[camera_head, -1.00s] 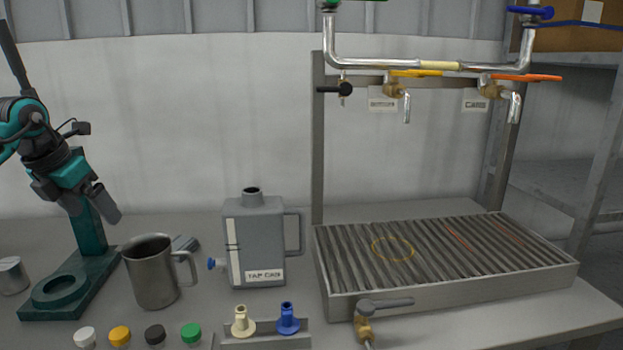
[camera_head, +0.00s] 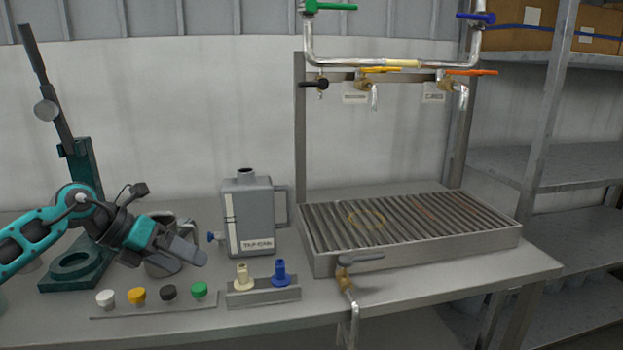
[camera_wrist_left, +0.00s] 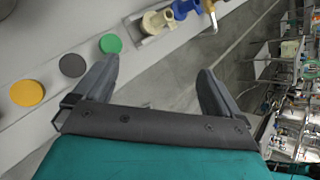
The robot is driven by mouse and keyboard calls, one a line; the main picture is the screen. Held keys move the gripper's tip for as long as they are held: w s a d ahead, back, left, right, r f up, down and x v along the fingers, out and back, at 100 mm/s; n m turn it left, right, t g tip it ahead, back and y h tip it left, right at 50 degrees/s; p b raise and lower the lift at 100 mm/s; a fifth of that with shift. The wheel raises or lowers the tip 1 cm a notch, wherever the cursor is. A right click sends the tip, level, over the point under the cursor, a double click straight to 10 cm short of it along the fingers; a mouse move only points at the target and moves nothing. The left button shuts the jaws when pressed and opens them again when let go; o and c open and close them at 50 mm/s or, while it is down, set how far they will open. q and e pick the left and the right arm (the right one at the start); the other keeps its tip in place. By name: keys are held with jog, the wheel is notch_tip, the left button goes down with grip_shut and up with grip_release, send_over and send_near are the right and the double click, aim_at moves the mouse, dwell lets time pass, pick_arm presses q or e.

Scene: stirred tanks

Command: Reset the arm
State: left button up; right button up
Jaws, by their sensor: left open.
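My left gripper (camera_head: 188,256) is in front of the metal mug (camera_head: 160,262) in the head view and hides much of it. In the left wrist view the two fingers of my left gripper (camera_wrist_left: 155,90) stand wide apart with nothing between them. They are over the table's front edge, near the green cap (camera_wrist_left: 110,44). My left arm (camera_head: 45,235) reaches in from the left. My right gripper is not in view.
A grey can (camera_head: 251,215) stands behind the cream fitting (camera_head: 242,277) and blue fitting (camera_head: 280,272). A row of caps lies along the front. A slatted drain tray (camera_head: 320,262) sits below pipes with valves. A dark green press stand (camera_head: 85,200) is at the left.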

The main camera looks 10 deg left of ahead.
pick_arm(q)
jog(key=s+d+f+n+t+h, duration=0.3)
jog(key=d+n+h, duration=0.15)
jog(key=d, duration=0.45)
jog(key=s+d+f+n+t+h, duration=0.25)
jog(key=d+n+h, duration=0.2)
jog(key=d, duration=0.35)
jog(key=s+a+f+n+y, duration=0.2)
jog(key=s+f+n+y, duration=0.5)
jog(key=s+f+n, duration=0.2)
jog(key=s+a+f+n+y, duration=0.2)
jog(key=s+f+n+y, duration=0.5)
jog(key=f+n, duration=0.6)
jog(key=s+n, duration=0.2)
jog(key=n, duration=0.3)
jog(key=shift+s+a+f, duration=0.3)
jog(key=shift+s+a, duration=0.05)
jog(key=shift+s, duration=0.05)
jog(key=shift+t, duration=0.25)
